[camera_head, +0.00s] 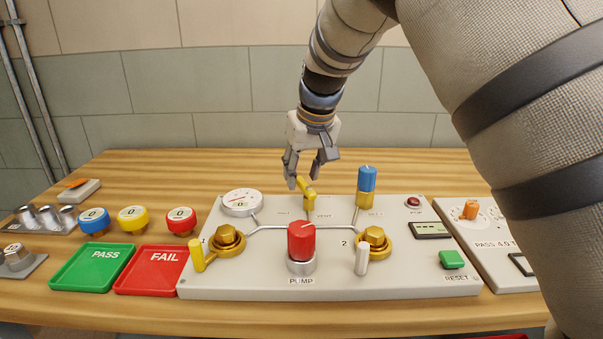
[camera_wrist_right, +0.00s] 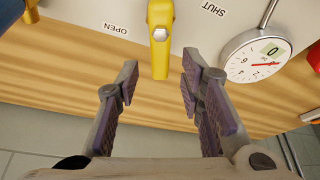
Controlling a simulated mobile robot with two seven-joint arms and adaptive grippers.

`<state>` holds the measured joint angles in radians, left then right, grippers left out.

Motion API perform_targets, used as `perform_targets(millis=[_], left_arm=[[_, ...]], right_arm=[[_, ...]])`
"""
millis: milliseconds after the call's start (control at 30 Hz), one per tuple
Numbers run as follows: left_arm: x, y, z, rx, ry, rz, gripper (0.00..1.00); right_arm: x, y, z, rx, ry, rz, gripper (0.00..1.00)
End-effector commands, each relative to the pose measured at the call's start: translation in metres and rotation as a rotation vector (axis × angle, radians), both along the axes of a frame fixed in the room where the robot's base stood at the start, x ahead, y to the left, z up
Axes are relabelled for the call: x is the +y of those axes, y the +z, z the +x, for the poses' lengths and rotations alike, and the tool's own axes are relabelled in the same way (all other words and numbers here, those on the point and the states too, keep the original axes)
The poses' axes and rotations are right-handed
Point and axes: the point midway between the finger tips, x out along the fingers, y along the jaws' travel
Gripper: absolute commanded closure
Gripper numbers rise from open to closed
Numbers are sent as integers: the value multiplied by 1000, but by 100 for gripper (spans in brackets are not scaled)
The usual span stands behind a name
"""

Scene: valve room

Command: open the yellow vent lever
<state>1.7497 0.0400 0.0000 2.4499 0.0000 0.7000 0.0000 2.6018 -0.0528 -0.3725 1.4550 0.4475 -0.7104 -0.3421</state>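The yellow vent lever (camera_head: 310,199) stands at the back middle of the grey panel, above the VENT label. In the right wrist view the lever (camera_wrist_right: 160,40) has a silver bolt, with the OPEN label to its left and the SHUT label to its right. It points between the two labels, toward my gripper. My right gripper (camera_head: 303,176) is open just above and behind the lever. In the wrist view the lever's end lies between its fingertips (camera_wrist_right: 160,68), with gaps on both sides. I see no hold on it. My left gripper is not in view.
A dial gauge (camera_head: 241,202) stands left of the lever, and a blue and yellow knob (camera_head: 366,186) stands to its right. The red pump knob (camera_head: 301,240) is in front. Green (camera_head: 90,268) and red (camera_head: 150,272) trays lie left of the panel (camera_head: 330,284).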

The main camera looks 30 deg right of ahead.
Motion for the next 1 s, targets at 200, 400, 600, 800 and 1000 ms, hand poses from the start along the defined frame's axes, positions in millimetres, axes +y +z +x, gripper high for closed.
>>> perform_targets(millis=[200,400,600,800,1000], left_arm=[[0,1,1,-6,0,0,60],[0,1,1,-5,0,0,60],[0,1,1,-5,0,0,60],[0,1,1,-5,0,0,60],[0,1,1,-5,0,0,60]], right_arm=[[-1,-8,4,-4,0,0,65],[-1,-8,4,-3,0,0,76],[-1,-8,4,-3,0,0,100],[-4,-8,3,-1,-89,-3,100],[-12,-8,0,-2,-329,-5,100]])
